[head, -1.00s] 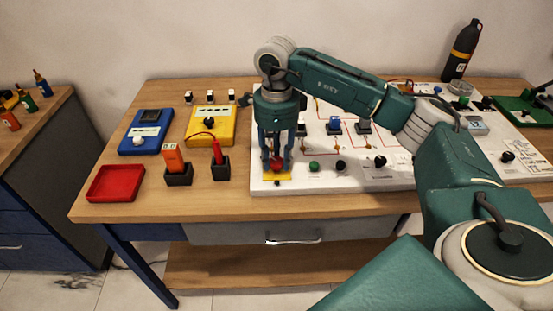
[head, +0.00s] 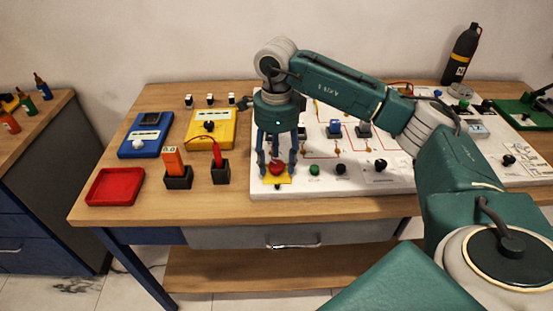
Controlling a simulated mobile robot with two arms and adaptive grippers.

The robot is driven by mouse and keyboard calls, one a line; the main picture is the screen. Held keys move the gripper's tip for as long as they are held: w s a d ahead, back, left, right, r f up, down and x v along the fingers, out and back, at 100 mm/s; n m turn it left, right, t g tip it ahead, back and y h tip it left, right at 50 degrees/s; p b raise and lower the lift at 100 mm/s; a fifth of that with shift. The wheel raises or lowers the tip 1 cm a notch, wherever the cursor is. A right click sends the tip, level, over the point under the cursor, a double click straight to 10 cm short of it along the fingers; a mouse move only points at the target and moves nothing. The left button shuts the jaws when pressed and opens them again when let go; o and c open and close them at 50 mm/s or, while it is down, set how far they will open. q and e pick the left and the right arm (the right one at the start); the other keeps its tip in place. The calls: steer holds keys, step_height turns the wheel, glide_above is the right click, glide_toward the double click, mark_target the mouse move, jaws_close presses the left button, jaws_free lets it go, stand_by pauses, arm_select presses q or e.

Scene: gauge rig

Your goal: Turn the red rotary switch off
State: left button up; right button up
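The red rotary switch (head: 277,168) sits on a yellow square plate (head: 283,181) at the front left corner of the white panel (head: 330,186). My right gripper (head: 277,164) points down over it. Its fingers are spread on either side of the red knob, and the knob shows between them. The fingers look apart from the knob, though the contact on the far side is hidden. The knob's exact setting is too small to read. My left gripper is not in view.
A green knob (head: 314,169) and a black knob (head: 340,168) stand right of the switch. Left are a red tray (head: 116,199), an orange tester (head: 174,160), a red probe in a black holder (head: 220,173), a yellow meter (head: 226,133) and a blue meter (head: 133,152).

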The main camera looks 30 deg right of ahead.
mark_target(277, 164)
steer(key=shift+r, duration=0.1)
step_height(277, 164, up, 12)
stand_by(0.5)
stand_by(0.5)
